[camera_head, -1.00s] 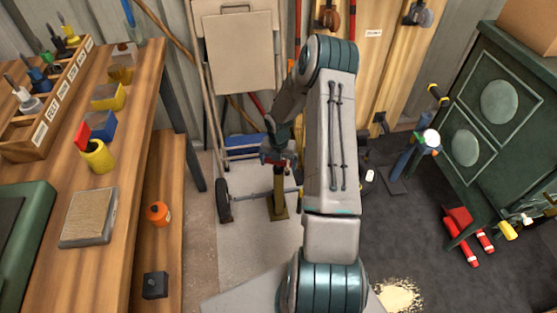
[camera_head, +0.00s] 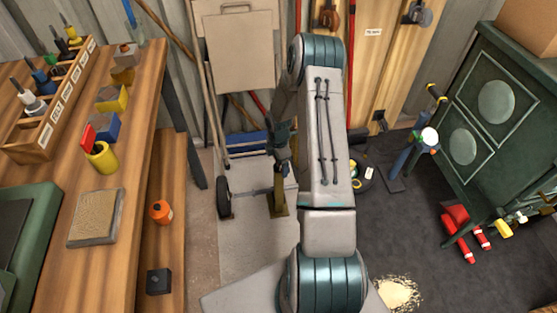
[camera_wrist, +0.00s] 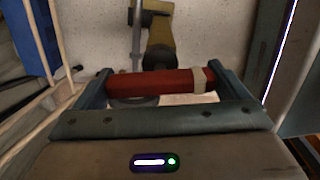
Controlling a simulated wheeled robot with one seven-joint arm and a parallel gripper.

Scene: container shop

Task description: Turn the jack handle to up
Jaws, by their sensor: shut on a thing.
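The jack (camera_head: 279,201) stands on the concrete floor near the back wall. Its olive-yellow post shows beneath my gripper (camera_head: 280,152). In the wrist view the jack's yellow body (camera_wrist: 160,38) appears beyond my fingers. The red jack handle (camera_wrist: 155,83), with a pale band near its right end, lies across between the two fingers of my gripper (camera_wrist: 163,84), which is shut on it. In the head view my gripper largely hides the handle, and its exact angle cannot be told there.
A wheeled hand truck (camera_head: 223,198) stands just left of the jack. The wooden workbench (camera_head: 139,190) runs along the left. A green cabinet (camera_head: 490,125) and a blue stand (camera_head: 403,160) are at the right. Pale spilled grains (camera_head: 398,293) lie on the floor.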

